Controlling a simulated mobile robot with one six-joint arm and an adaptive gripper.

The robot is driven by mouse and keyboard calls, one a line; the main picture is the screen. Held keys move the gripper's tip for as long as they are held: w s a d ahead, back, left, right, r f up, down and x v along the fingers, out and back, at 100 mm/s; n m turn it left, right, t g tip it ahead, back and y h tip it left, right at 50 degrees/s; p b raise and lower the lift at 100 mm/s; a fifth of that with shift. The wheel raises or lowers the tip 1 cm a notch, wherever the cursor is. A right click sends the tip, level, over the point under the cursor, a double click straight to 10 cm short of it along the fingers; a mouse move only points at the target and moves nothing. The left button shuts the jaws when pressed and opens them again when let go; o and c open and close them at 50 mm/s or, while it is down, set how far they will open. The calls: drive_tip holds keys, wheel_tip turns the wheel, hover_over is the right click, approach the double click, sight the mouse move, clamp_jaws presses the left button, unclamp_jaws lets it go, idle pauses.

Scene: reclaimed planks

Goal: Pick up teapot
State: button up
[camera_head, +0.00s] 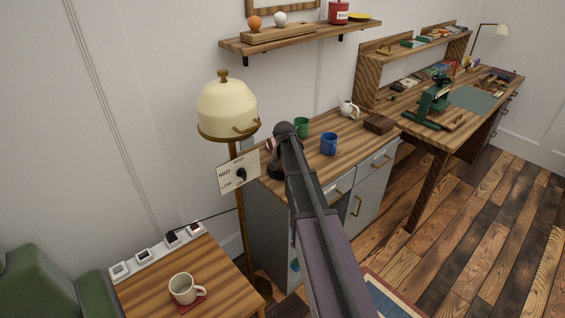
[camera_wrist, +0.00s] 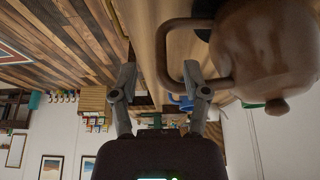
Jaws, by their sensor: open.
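The teapot (camera_wrist: 268,55) is brown and rounded, with a knobbed lid and a looped handle (camera_wrist: 162,55). It fills the upper right of the wrist view, which is upside down. My gripper (camera_wrist: 158,70) is open, with its two fingers on either side of the handle's outer bar. The right finger overlaps the handle loop in the picture. I cannot tell whether either finger touches the handle. In the head view my arm covers much of the near end of the counter, and I cannot make out the teapot clearly there.
The wooden counter (camera_head: 350,148) also holds a green mug (camera_head: 301,127), a blue mug (camera_head: 328,144), a white jug (camera_head: 348,108) and a brown box (camera_head: 378,124). A cream lamp (camera_head: 226,107) stands close left of my arm. A wall shelf (camera_head: 290,38) hangs above.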

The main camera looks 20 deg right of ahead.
idle(0.3)
drive_tip(key=shift+b+x, duration=2.3)
drive_tip(key=shift+x, duration=0.35)
drive_tip(key=shift+d+r, duration=0.15)
clamp_jaws()
